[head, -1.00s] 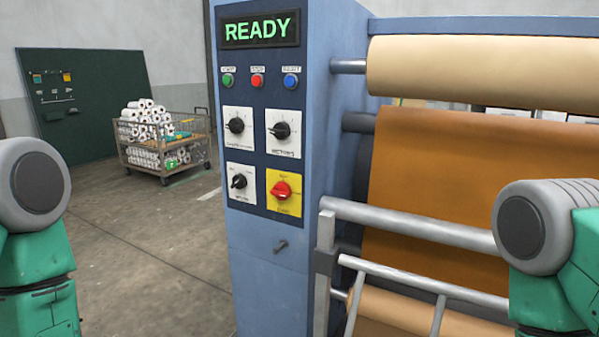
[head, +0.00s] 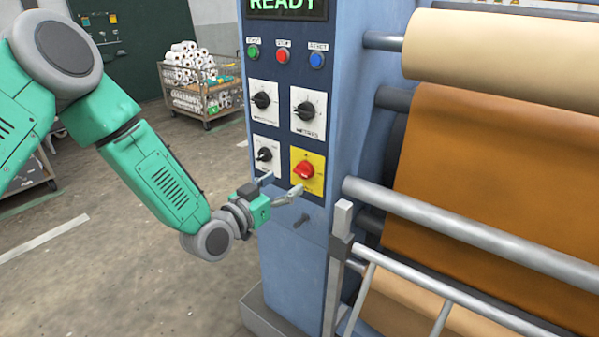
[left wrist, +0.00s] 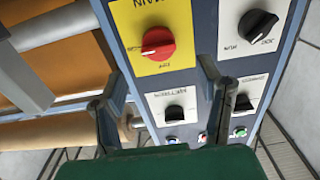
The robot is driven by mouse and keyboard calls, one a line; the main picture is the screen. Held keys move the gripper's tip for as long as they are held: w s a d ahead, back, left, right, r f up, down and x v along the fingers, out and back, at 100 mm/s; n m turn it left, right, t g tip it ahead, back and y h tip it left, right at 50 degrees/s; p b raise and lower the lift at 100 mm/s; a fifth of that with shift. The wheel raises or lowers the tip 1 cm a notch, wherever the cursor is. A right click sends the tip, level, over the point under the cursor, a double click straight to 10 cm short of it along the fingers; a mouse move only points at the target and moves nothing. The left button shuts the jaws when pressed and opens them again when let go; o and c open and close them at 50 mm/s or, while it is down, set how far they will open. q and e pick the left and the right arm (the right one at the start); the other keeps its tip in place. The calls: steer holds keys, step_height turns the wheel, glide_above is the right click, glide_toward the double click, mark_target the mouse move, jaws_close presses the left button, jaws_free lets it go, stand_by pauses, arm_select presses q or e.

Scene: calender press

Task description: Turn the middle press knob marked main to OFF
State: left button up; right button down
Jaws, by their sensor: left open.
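The red knob (head: 303,170) sits on a yellow plate (head: 315,185), at the lower right of the panel's four knobs. In the left wrist view the red knob (left wrist: 157,42) is near the top on its yellow plate, which reads MAIN upside down. My left gripper (head: 281,188) is open and empty, just below and left of the red knob in the head view, with a fingertip close to the plate's lower edge. Its two fingers (left wrist: 162,80) also show in the left wrist view, apart from the knob. My right gripper is not in view.
Three black knobs (head: 264,100) on white plates and green, red and blue buttons (head: 317,60) share the panel. Metal rails (head: 430,220) and rollers lie to the right. A cart of rolls (head: 205,85) stands behind left.

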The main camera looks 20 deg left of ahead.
mark_target(301, 173)
arm_select(q)
steer(key=x, duration=0.6)
steer(key=shift+s+d, duration=0.1)
steer(key=shift+d, duration=0.25)
steer(key=shift+w+a, duration=0.35)
steer(key=shift+w, duration=0.05)
steer(key=shift+a, duration=0.25)
steer(key=shift+d, duration=0.1)
steer(key=shift+d, duration=0.5)
steer(key=c, duration=1.2)
